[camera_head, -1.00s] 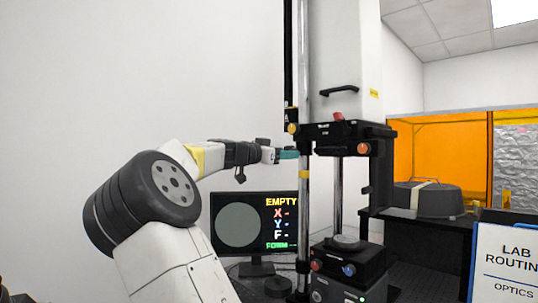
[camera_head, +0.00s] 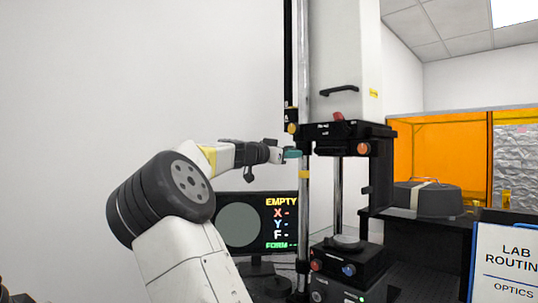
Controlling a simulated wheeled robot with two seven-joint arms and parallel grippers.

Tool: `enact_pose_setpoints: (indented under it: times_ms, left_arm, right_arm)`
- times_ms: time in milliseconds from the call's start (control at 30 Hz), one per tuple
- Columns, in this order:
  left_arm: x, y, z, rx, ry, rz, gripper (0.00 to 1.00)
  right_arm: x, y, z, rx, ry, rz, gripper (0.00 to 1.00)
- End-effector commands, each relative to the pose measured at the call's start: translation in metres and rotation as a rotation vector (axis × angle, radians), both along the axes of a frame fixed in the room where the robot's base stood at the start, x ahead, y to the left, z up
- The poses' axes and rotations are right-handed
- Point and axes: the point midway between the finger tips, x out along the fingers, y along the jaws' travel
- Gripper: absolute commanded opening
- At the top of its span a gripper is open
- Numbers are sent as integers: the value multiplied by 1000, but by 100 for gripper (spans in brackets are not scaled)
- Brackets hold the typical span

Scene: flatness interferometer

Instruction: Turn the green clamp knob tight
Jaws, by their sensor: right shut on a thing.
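The green clamp knob (camera_head: 293,154) shows as a small teal piece at the left side of the interferometer's chrome column (camera_head: 304,220), just below the black bracket. My right gripper (camera_head: 284,153) is shut on it from the left, and its fingers hide part of the knob. The forearm is nearly level behind the gripper. The knob's thread and how tightly it sits cannot be seen. My left gripper is not in view.
The interferometer's black base (camera_head: 348,273) carries a red and a blue knob. A monitor (camera_head: 252,222) reading "EMPTY" stands below my forearm. A dark case (camera_head: 428,199) sits on the right-hand bench. A lab routine sign (camera_head: 507,262) stands at the lower right.

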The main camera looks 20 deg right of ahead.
Motion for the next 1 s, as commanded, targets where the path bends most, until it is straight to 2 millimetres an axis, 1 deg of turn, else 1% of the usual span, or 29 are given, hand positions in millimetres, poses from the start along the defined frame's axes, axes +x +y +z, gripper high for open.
enact_pose_setpoints:
  times_ms: [167, 367, 1000]
  left_arm:
    - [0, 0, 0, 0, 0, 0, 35]
    - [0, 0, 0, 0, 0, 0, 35]
    - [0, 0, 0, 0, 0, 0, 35]
  right_arm:
    - [0, 0, 0, -13, 30, 1, 0]
    - [1, 0, 0, -52, 126, 1, 0]
    - [1, 1, 0, -278, 669, 1, 0]
